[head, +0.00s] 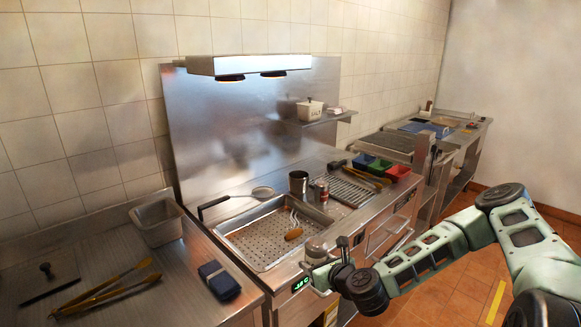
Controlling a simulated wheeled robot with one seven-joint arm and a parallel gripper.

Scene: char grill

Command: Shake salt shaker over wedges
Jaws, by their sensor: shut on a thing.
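My gripper (320,268) is at the front edge of the perforated pan, shut on the salt shaker (315,248). The shaker's rounded metallic top shows above the fingers, and its lower part is hidden by the gripper. It looks about upright. A few potato wedges (293,234) lie in the right part of the perforated metal pan (250,238). They are up and left of the shaker in the picture.
A metal cup (298,183) and a small shaker (319,191) stand behind the pan. A scoop (262,192) lies at its back edge. Tongs (108,293), a folded dark cloth (219,280) and a metal bin (156,221) are on the left counter. Colored containers (380,168) stand at right.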

